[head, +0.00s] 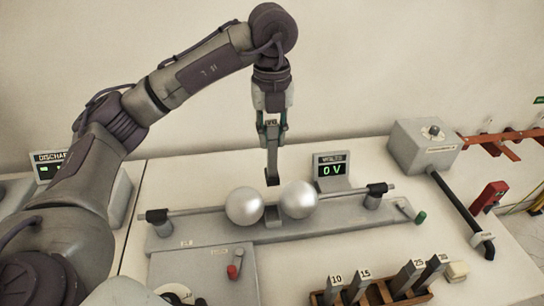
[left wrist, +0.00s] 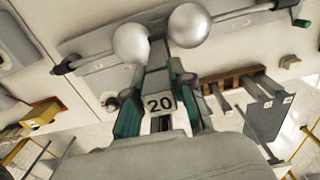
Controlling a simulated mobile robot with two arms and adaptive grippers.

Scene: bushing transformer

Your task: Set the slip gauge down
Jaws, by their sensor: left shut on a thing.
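My left gripper (head: 272,128) points down and is shut on the slip gauge (head: 271,158), a grey upright bar with a dark lower end. In the left wrist view the gauge's top face (left wrist: 160,103) reads 20, between the two green-sided fingers. The gauge hangs just above or behind the gap between two silver spheres, the left sphere (head: 244,206) and the right sphere (head: 299,199). I cannot tell its exact depth. A wooden gauge rack (head: 371,297) at the front holds several other gauges, with labels such as 10, 15 and 25. My right gripper is out of view.
The spheres sit on rods over a grey base (head: 190,236). A voltage display (head: 331,171) reading 0 V stands behind the right sphere. A grey box (head: 423,146) with a knob and a black rod (head: 458,205) are at right.

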